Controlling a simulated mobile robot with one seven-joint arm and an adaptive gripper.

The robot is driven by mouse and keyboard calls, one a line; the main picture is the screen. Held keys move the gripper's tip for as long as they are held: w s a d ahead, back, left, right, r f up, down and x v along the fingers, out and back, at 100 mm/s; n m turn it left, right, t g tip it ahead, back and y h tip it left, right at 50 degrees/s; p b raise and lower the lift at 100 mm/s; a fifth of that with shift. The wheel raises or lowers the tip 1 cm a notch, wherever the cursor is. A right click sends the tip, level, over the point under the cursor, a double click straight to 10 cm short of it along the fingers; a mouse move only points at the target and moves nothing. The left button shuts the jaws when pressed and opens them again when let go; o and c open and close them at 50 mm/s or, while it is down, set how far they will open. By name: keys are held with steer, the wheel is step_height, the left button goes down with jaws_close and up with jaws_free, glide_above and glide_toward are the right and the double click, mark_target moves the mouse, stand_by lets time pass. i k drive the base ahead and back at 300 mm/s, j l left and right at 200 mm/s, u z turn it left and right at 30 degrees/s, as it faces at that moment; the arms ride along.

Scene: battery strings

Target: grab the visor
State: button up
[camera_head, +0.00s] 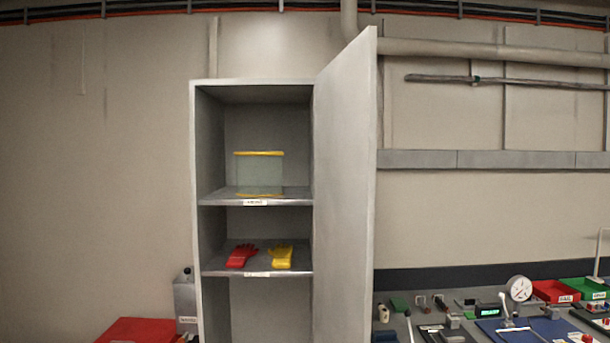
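The visor (259,174) is a clear, slightly greenish panel with a yellow band along its top edge. It stands upright on the upper shelf (222,196) of an open grey cabinet, and a yellowish strip shows at its base. A label on that shelf's front edge is too small to read surely. My gripper is not in view.
The cabinet door (345,185) is swung open on the right. A red glove (241,256) and a yellow glove (281,257) lie on the shelf below. A red box (138,330) is at lower left. A cluttered workbench with a gauge (519,289) is at lower right.

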mark_target(259, 174)
steer(key=i+j+z, duration=0.15)
steer(key=j, duration=0.2)
steer(key=i+j+z, duration=0.1)
steer(key=j, duration=0.25)
steer(key=i+j+z, duration=0.3)
steer(key=j, duration=0.45)
steer(key=i+j, duration=0.15)
steer(key=j, duration=0.2)
steer(key=i+j, duration=0.15)
steer(key=j, duration=0.25)
steer(key=i+j, duration=0.15)
steer(key=j, duration=0.2)
steer(key=i+j+z, duration=0.1)
steer(key=j, duration=0.3)
